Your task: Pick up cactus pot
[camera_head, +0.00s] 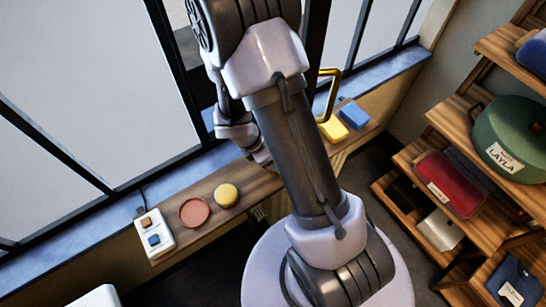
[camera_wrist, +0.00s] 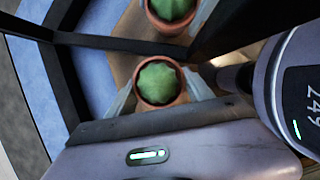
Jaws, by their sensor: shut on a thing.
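In the wrist view a green ribbed cactus in a terracotta cactus pot (camera_wrist: 158,84) sits between the two fingers of my gripper (camera_wrist: 160,92). The fingers are shut on the pot, one at each side. A second green cactus in a terracotta pot (camera_wrist: 170,12) shows at the top edge of the wrist view, partly cut off. I cannot tell whether it is another pot or a reflection in the window. In the head view my arm hides the held pot and the fingers. I cannot tell whether the held pot touches the shelf.
A narrow wooden shelf (camera_head: 257,186) runs along the window. It bears a white switch block (camera_head: 154,233), a pink disc (camera_head: 194,212), a yellow round thing (camera_head: 226,195), and yellow (camera_head: 333,129) and blue blocks (camera_head: 355,114). A brass handle (camera_head: 333,84) rises nearby. Stepped wooden shelves (camera_head: 452,113) stand right.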

